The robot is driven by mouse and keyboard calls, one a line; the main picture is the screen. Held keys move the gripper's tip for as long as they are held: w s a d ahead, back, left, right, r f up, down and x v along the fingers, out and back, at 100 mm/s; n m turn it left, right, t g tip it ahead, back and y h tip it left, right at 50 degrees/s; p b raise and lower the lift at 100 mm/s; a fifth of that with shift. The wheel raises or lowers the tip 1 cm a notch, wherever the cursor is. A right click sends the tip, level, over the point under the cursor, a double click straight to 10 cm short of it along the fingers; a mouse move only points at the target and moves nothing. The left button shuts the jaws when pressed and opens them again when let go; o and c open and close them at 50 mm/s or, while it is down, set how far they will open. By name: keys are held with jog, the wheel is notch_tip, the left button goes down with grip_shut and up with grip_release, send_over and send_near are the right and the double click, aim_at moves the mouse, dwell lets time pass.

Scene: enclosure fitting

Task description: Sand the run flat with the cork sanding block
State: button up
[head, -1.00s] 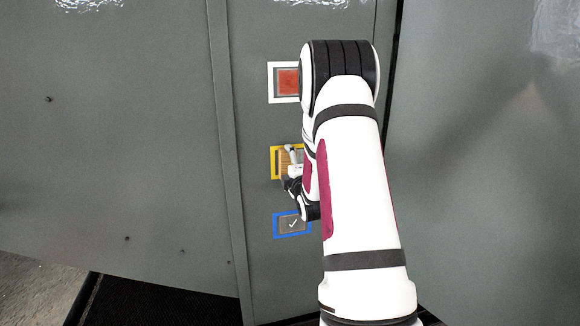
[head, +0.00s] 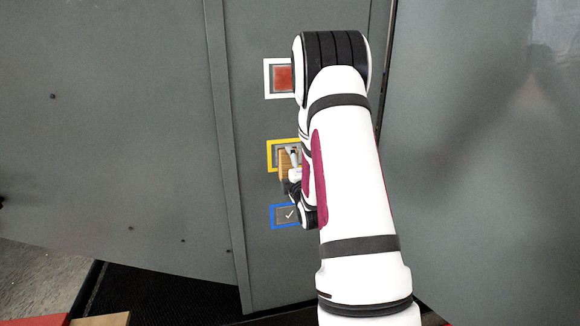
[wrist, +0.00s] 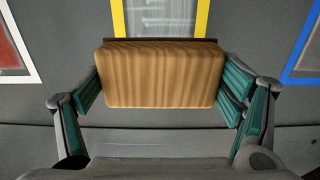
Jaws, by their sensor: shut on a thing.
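My gripper (head: 293,172) is shut on the tan cork sanding block (wrist: 160,78), with green-padded fingers at its two sides. The block also shows in the head view (head: 286,166), partly hidden by my gripper. A yellow frame (head: 270,155) on the grey upright panel surrounds a grey patch with pale streaks (wrist: 160,18). The block overlaps the frame's lower edge in the head view and covers part of the patch in the wrist view. A thin dark reddish layer edges the block's panel side. I cannot tell whether it touches the panel.
A white frame (head: 267,80) with a red patch (head: 283,78) is above the yellow one. A blue frame (head: 276,224) with a white tick mark is below. A red thing (head: 40,320) and a wooden thing (head: 100,320) show at the bottom left edge.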

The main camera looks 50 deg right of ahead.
jog(key=p+v, duration=0.1)
jog(key=v, duration=0.2)
dwell(0.4)
jog(key=shift+d, duration=0.1)
dwell(0.4)
jog(key=shift+b+x, duration=0.55)
jog(key=shift+x, duration=1.45)
jog(key=shift+b+x, duration=0.5)
jog(key=shift+x, duration=0.8)
jog(key=shift+b+x, duration=0.6)
jog(key=shift+x, duration=0.6)
